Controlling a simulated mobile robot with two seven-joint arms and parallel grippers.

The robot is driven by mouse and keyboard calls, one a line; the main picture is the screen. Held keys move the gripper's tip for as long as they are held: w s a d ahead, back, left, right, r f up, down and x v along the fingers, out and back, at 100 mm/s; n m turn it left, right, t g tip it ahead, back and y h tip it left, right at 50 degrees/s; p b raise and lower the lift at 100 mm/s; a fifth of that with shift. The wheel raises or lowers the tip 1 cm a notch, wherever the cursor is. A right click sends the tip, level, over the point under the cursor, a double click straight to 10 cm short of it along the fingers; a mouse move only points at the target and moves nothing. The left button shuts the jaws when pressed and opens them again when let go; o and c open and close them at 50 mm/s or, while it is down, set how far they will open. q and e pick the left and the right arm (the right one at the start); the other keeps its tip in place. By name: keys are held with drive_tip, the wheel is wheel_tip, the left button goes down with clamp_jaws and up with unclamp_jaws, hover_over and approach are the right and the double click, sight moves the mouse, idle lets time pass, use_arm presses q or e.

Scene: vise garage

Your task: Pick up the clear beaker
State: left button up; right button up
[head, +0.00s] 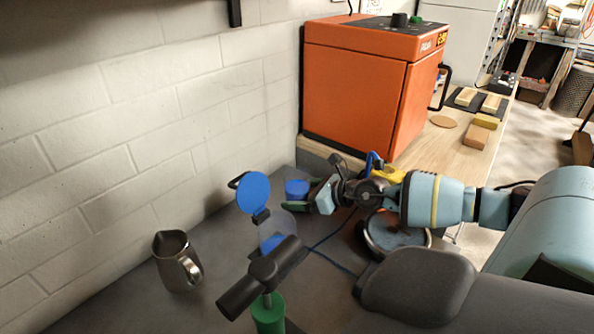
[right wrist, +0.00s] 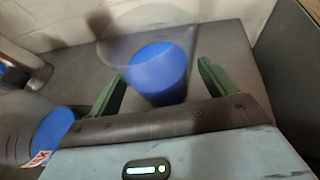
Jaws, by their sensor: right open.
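The clear beaker (right wrist: 157,62), a see-through vessel with blue in its lower part, stands between the two green fingers of my right gripper (right wrist: 160,88) in the right wrist view. In the head view the beaker's blue part (head: 297,188) shows just beyond my right gripper (head: 311,196). The gripper reaches in from the right, its fingers open on either side of the beaker. I cannot tell whether either finger touches it. My left gripper is not in view.
A clear container with blue inside (head: 273,240) and a raised blue disc (head: 253,192) stand close by. A metal pitcher (head: 177,260) is at left. A black-handled green item (head: 268,312) is in front. An orange box-shaped machine (head: 358,85) stands behind, beside a brick wall.

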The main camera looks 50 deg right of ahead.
drive_tip(key=c, duration=1)
drive_tip(key=shift+c, duration=0.9)
drive_tip(key=shift+r, duration=0.25)
